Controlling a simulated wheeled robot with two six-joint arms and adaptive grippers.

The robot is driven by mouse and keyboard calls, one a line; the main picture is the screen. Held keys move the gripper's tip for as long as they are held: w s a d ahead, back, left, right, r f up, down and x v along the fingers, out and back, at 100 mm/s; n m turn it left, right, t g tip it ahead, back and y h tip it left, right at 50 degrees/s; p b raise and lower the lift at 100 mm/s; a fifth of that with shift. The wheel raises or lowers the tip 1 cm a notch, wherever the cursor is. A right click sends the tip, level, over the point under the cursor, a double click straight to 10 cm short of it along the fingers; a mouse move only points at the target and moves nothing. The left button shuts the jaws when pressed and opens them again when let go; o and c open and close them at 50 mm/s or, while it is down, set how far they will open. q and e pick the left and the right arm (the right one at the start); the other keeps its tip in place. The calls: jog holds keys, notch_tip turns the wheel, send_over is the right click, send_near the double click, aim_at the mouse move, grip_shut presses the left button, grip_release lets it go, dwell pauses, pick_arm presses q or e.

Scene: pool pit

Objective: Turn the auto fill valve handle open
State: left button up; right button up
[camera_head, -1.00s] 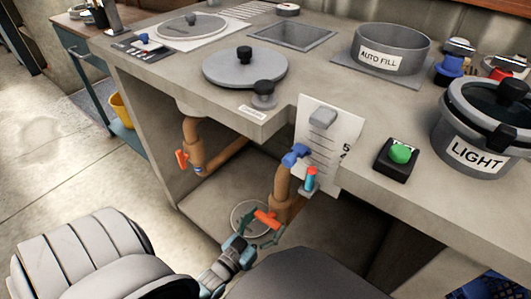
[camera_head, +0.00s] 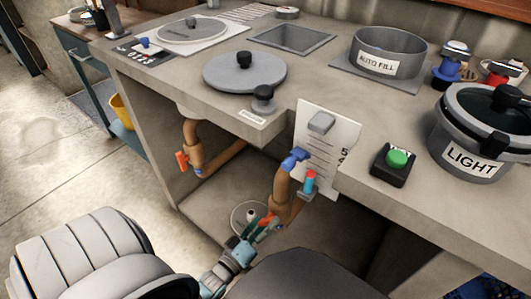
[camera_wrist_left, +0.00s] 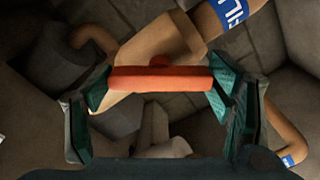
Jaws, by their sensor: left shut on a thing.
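The red-orange valve handle (camera_wrist_left: 160,78) lies level across the wrist view, on a tan pipe (camera_wrist_left: 165,45). My left gripper (camera_wrist_left: 162,90) is shut on it, with a teal finger pad against each end of the bar. In the head view, my left gripper (camera_head: 262,229) is low under the counter, at the lower part of the front tan pipe (camera_head: 281,190). Its fingers hide most of the handle there. A blue label with partly visible white letters (camera_wrist_left: 232,12) is on the pipe. My right gripper is not in view.
A second tan pipe with an orange handle (camera_head: 182,161) stands further left under the counter (camera_head: 318,88). A blue fitting (camera_head: 294,158) and a red-and-blue piece (camera_head: 309,181) are above my gripper. The counter edge and a hanging paper (camera_head: 335,140) overhang nearby.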

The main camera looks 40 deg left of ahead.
pick_arm(q)
jog(key=n, duration=0.3)
jog(key=shift+n, duration=2.1)
jog(key=o, duration=1.2)
jog(key=shift+c, duration=0.2)
jog(key=shift+s, duration=0.1)
jog(key=s, duration=1.2)
jog(key=shift+d, duration=0.15)
